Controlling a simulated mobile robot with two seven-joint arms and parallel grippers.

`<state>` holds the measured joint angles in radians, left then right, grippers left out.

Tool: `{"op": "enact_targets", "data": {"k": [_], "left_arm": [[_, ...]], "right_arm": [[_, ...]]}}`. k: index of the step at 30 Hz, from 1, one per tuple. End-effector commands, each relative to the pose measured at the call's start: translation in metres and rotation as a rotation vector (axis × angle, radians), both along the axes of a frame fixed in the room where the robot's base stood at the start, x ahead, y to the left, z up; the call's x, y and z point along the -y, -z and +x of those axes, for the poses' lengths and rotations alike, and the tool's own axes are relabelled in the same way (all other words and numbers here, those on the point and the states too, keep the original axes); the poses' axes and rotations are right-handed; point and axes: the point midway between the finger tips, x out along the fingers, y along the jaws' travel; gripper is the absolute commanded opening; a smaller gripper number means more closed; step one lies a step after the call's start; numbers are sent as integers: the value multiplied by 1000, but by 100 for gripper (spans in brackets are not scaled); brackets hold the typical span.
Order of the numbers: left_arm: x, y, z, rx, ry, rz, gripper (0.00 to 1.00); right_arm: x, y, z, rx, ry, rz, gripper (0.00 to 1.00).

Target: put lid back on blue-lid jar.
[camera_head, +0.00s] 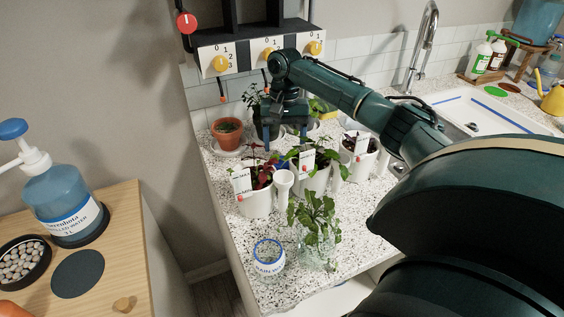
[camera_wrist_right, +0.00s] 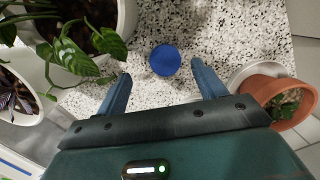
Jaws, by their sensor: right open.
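In the right wrist view, a round blue lid (camera_wrist_right: 165,60) lies flat on the speckled counter. My right gripper (camera_head: 285,143) is over the back of the counter among the plants, pointing down. In the right wrist view its open fingers (camera_wrist_right: 160,76) show on either side of the lid, with nothing held; whether they touch it I cannot tell. My left gripper is out of view.
White pots with labelled plants (camera_head: 257,202) stand between my right gripper and the jar. A leafy cutting in a glass vessel (camera_head: 316,249) is right of the jar. A terracotta pot (camera_wrist_right: 283,98) is close beside the right gripper. Bare counter (camera_head: 226,190) lies at the left edge.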

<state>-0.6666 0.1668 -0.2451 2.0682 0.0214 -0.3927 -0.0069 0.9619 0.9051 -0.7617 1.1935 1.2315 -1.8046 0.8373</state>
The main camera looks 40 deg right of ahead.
Motion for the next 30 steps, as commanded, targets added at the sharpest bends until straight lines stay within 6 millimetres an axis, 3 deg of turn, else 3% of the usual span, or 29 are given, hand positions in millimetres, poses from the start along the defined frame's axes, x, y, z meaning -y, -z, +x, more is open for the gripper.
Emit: {"op": "enact_targets", "data": {"k": [9,21,30], "left_arm": [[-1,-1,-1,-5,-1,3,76],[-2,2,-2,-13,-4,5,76],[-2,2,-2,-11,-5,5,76]], "right_arm": [[-5,44,4,-3,-1,-1,70],[-5,49,4,-2,-1,-1,70],[-5,48,4,-1,-1,-1,47]]}}
